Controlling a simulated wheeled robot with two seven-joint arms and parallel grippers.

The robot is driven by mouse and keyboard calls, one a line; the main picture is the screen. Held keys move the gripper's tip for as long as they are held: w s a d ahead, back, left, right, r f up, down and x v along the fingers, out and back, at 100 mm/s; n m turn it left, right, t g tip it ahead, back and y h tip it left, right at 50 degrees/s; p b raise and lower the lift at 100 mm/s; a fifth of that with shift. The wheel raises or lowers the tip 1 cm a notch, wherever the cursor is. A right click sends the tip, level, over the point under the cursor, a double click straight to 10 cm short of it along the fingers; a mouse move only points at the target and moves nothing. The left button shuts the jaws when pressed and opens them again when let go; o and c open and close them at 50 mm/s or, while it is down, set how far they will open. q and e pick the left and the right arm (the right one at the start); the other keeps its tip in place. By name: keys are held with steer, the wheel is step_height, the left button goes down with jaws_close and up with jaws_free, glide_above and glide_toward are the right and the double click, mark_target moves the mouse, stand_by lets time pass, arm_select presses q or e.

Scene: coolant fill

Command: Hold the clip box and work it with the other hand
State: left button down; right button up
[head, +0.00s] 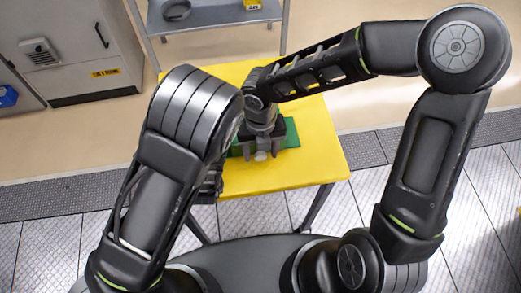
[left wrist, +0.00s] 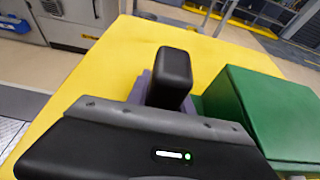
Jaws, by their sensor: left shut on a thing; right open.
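The green clip box (head: 291,134) sits on the yellow table (head: 310,165), partly hidden by my right gripper and left arm. In the left wrist view the box (left wrist: 265,115) stands at the right, beside my left gripper (left wrist: 172,85). That gripper is shut on the box; the contact itself is mostly hidden by its finger and body. In the head view the left gripper is largely behind my left arm. My right gripper (head: 263,150) points down over the box, open, with a small pale round part (head: 261,156) between its fingers. I cannot tell whether it touches the box.
A grey cabinet (head: 70,50) stands at the back left. A grey shelf table (head: 215,18) at the back holds a dark ring (head: 176,10) and a yellow item (head: 252,4). The right part of the yellow table is bare.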

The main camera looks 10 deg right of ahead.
steer(key=shift+f, duration=0.15)
steer(key=shift+c, duration=0.3)
jaws_close()
stand_by(1.1)
